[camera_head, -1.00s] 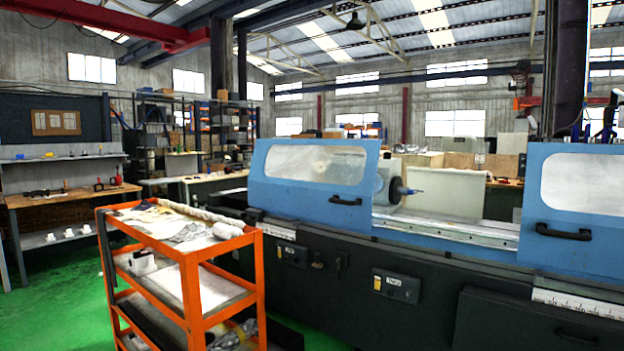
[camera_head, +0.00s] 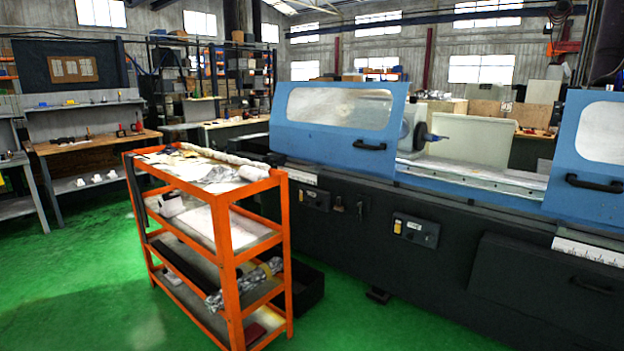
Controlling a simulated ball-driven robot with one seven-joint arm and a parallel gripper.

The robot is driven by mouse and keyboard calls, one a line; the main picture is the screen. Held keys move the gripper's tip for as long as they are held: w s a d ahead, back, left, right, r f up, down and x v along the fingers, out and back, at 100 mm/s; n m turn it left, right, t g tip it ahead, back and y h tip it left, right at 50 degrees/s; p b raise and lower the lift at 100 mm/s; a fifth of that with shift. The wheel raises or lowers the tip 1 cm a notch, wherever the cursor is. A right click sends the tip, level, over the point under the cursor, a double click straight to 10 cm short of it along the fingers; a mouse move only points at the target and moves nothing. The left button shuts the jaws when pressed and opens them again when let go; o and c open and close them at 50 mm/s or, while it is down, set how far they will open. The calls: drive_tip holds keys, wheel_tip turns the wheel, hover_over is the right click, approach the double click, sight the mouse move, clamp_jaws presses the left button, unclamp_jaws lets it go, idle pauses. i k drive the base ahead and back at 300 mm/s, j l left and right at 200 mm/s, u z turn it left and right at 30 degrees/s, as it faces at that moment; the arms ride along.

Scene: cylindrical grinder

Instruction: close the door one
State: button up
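The cylindrical grinder (camera_head: 420,270) has two blue sliding doors with windows and black handles. The left door (camera_head: 310,140) covers the left part of the work area, with its handle (camera_head: 369,145) near its right edge. The right door (camera_head: 600,185) stands apart at the right, partly cut off by the frame, with its handle (camera_head: 594,183) near its left edge. Between them is an open gap showing the workhead (camera_head: 418,135) and the pale machine bed (camera_head: 470,180). I cannot tell which door is door one. My gripper is not in view.
An orange trolley (camera_head: 228,262) with papers and tools stands in front of the grinder's left end. A dark box (camera_head: 306,287) lies behind it on the floor. Green floor (camera_head: 75,280) is clear at left. A workbench (camera_head: 90,145) stands at the back left.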

sight(364, 107)
drive_tip(key=i+u, duration=0.3)
drive_tip(key=i, duration=1.55)
